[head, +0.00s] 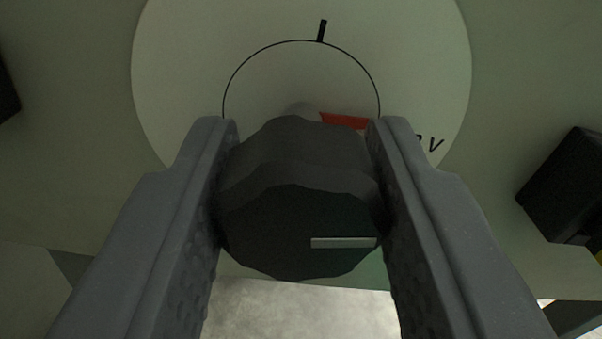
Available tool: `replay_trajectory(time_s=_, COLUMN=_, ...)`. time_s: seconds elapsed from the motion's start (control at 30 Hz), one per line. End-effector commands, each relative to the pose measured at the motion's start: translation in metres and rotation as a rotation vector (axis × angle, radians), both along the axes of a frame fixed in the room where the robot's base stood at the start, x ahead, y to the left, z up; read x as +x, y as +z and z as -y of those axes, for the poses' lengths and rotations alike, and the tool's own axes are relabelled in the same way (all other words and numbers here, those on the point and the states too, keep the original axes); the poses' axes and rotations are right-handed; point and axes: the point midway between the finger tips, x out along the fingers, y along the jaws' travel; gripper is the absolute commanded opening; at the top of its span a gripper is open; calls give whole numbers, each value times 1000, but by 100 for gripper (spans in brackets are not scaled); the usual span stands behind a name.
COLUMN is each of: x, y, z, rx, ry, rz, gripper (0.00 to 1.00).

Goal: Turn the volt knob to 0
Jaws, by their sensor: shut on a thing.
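The volt knob (275,235) is a dark, many-sided knob in the lower middle of the head view. Its pale pointer line (343,243) lies level and reaches from the middle of the face toward the right. My gripper (302,190) is shut on the knob, with one finger on its left side and one on its right. Behind it is a pale round dial plate (420,75) with a thin black circle, a black tick (321,31) at the top and a "V" at the right. A red mark (344,121) shows just above the knob. The lower dial is hidden.
A dark block (565,185) stands out from the panel at the right. Part of another dark block (5,90) shows at the left edge. The pale green panel (70,150) ends below the knob, where a grey mottled surface (290,305) shows.

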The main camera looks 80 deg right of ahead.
Motion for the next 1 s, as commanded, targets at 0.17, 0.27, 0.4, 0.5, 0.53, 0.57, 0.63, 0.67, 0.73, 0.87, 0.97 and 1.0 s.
replay_trajectory(time_s=0.17, x=0, y=6, z=-1, rx=-41, ry=0, rz=-121, gripper=11)
replay_trajectory(time_s=0.27, x=0, y=6, z=-1, rx=-66, ry=0, rz=-189, gripper=11)
replay_trajectory(time_s=0.4, x=0, y=6, z=-1, rx=-104, ry=1, rz=-289, gripper=11)
replay_trajectory(time_s=0.5, x=0, y=5, z=-1, rx=-131, ry=2, rz=-366, gripper=11)
replay_trajectory(time_s=0.53, x=0, y=5, z=-1, rx=-141, ry=2, rz=-392, gripper=11)
replay_trajectory(time_s=0.57, x=0, y=4, z=-1, rx=-150, ry=2, rz=-417, gripper=11)
replay_trajectory(time_s=0.63, x=0, y=5, z=-1, rx=-171, ry=2, rz=-475, gripper=11)
replay_trajectory(time_s=0.67, x=1, y=5, z=-2, rx=-181, ry=2, rz=-500, gripper=11)
replay_trajectory(time_s=0.73, x=1, y=5, z=-2, rx=-204, ry=2, rz=-561, gripper=11)
replay_trajectory(time_s=0.87, x=2, y=3, z=-2, rx=-248, ry=3, rz=-677, gripper=11)
replay_trajectory(time_s=0.97, x=2, y=3, z=-2, rx=-281, ry=4, rz=-766, gripper=11)
replay_trajectory(time_s=1.0, x=2, y=3, z=-2, rx=-295, ry=4, rz=-801, gripper=11)
